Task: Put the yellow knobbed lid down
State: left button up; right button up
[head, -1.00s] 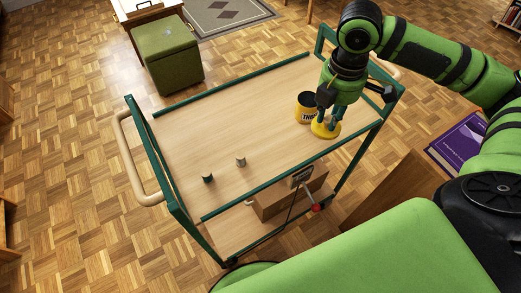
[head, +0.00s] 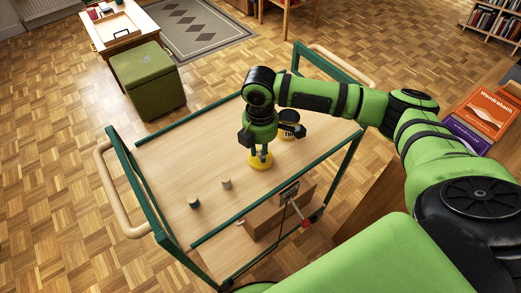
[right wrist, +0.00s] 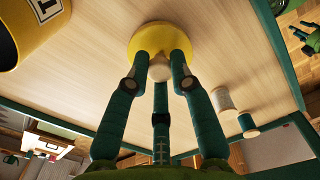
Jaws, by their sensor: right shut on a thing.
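The yellow knobbed lid (head: 261,161) is a round yellow disc with a pale knob. My right gripper (head: 260,151) is above it, with its fingers shut around the knob. The right wrist view shows the lid (right wrist: 155,38) beyond the fingers, with the knob (right wrist: 160,69) between them. The lid is flat over the wooden cart top (head: 185,150), at or just above it; I cannot tell whether it touches.
A yellow and black tin (head: 291,126) stands close by, behind and right of the lid. Two small cylinders, one dark green (head: 193,202) and one greyish (head: 226,183), stand at the front left. Green rails edge the cart. The cart top's left middle is clear.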

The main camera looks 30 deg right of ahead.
jog(key=shift+f, duration=0.55)
pick_arm(q)
jog(key=shift+d, duration=0.15)
pick_arm(e)
jog(key=o, duration=0.9)
jog(key=shift+f, duration=0.1)
pick_arm(q)
jog(key=shift+d+r, duration=0.1)
jog(key=shift+d, duration=0.05)
pick_arm(e)
jog(key=shift+o, duration=0.2)
pick_arm(q)
jog(key=shift+f+b, duration=0.3)
jog(key=shift+f, duration=0.05)
pick_arm(e)
notch_tip(320, 180, up, 12)
jog(key=shift+s, duration=0.1)
